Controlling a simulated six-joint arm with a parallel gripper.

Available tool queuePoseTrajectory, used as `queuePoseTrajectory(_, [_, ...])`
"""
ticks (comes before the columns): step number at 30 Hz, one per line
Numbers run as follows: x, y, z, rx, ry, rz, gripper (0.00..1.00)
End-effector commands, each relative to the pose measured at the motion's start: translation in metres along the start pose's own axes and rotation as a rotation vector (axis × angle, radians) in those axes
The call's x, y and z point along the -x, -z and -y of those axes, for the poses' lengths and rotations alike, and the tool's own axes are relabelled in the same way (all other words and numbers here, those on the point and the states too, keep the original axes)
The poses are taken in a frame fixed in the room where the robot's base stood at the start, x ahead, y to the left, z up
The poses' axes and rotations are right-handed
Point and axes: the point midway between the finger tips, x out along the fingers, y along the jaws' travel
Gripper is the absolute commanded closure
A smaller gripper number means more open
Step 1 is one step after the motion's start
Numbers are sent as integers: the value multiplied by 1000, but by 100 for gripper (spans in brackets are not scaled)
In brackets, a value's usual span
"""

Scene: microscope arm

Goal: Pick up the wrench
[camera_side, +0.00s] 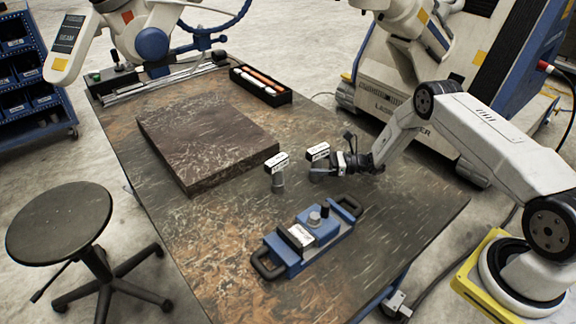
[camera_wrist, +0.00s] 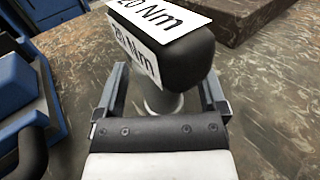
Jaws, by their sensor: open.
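A wrench with a black head and white "20 Nm" labels (camera_wrist: 150,50) stands upright between the open fingers of my gripper (camera_wrist: 163,80) in the wrist view. Its grey shaft (camera_wrist: 160,100) is partly hidden below the head. In the side view my gripper (camera_side: 326,172) is low over the table, at the right one (camera_side: 317,153) of two similar white-labelled tools. The left one (camera_side: 276,163) stands upright a little apart. I cannot tell whether the fingers touch the wrench.
The table (camera_side: 400,215) carries a blue device with handles (camera_side: 310,236) in front and a large flat dark block (camera_side: 208,140) behind left. A black tray with sticks (camera_side: 260,86) lies at the back. The table's right front is clear. A stool (camera_side: 60,223) stands left.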

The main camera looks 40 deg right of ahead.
Motion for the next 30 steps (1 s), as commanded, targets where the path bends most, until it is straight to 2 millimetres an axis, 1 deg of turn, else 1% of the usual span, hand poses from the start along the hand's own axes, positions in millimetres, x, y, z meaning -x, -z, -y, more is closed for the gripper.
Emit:
queuePoseTrajectory(1, [-6,0,0,0,-2,0,10])
queuePoseTrajectory(3, [-12,0,0,0,-2,-1,10])
queuePoseTrajectory(6, [-16,0,0,-1,0,-1,10])
queuePoseTrajectory(21, [-16,0,0,-1,1,0,10])
queuePoseTrajectory(23, [-16,0,0,-1,1,0,29])
queuePoseTrajectory(24, [-16,0,0,-1,0,0,41])
queuePoseTrajectory(26, [-16,0,0,-1,0,0,61])
queuePoseTrajectory(27, [-16,0,0,0,0,0,73])
queuePoseTrajectory(29, [-16,0,0,0,0,0,92])
queuePoseTrajectory(30, [-16,0,0,0,0,0,100])
